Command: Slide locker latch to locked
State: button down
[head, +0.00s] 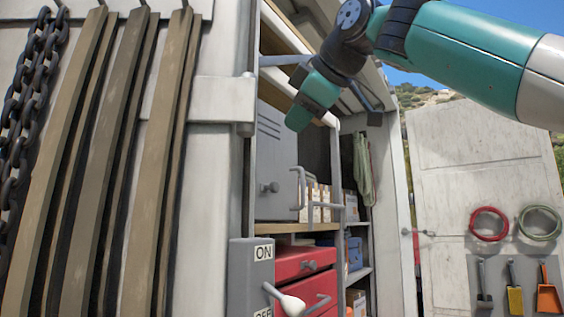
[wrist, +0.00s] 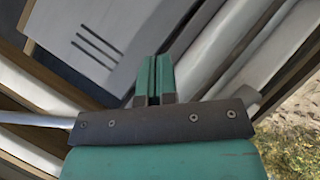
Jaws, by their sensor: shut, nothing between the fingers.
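The grey metal locker (head: 275,150) with vent slots stands on a shelf inside the open cabinet. A small grey knob (head: 270,187), which looks like its latch, sits low on its front. I cannot tell its locked or unlocked side. A grey bar handle (head: 298,186) stands at the locker's right edge. My gripper (head: 300,118) is above and in front of the locker in the head view, apart from the knob. In the wrist view my gripper (wrist: 154,75) has its teal fingers together and empty, with the slotted locker face (wrist: 95,45) beyond. The knob is not seen there.
A grey switch box (head: 250,270) with a white-tipped lever (head: 290,303) is mounted below, in front of red drawers (head: 300,260). A grey upright rail (head: 335,180) and shelf edges are close to my gripper. Wooden slats (head: 95,150) and a chain hang at left.

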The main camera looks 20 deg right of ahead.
send_near(266, 185)
jog(key=w+a, duration=0.2)
jog(key=a, duration=0.1)
jog(key=shift+w+d+f+p, duration=0.7)
jog(key=shift+w+f, duration=0.1)
jog(key=shift+f, duration=0.2)
jog(key=shift+w+d+f, duration=0.1)
jog(key=shift+w+f, duration=0.2)
jog(key=shift+f, duration=0.05)
jog(key=shift+d, duration=0.1)
